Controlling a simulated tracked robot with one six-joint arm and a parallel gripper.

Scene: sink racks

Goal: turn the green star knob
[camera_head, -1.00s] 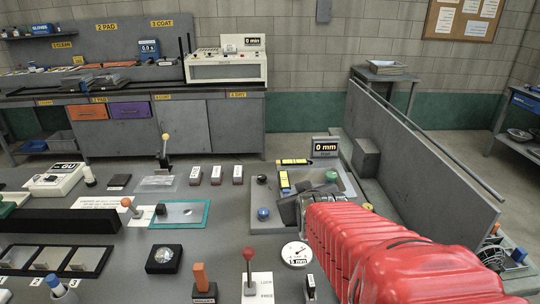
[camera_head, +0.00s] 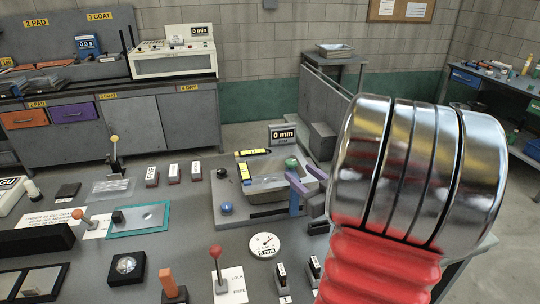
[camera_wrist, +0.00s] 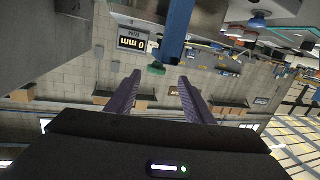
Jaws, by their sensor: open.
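The green star knob (camera_head: 291,163) shows in the head view at the back of a grey sink-like fixture (camera_head: 262,211), behind my gripper. In the wrist view the green knob (camera_wrist: 156,69) lies ahead, between and just beyond the fingertips, upside down in that picture. My gripper (camera_head: 291,188) has purple fingers; in the wrist view the fingers (camera_wrist: 159,80) stand apart with nothing between them. They appear short of the knob and not touching it. The exact distance is hard to tell.
A "0 mm" display (camera_head: 283,135) stands behind the knob. Yellow-and-black strips (camera_head: 253,152) and a blue ball knob (camera_head: 226,208) sit by the fixture. A round dial (camera_head: 264,245) and a red-topped lever (camera_head: 215,252) stand in front. My arm covers the right side.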

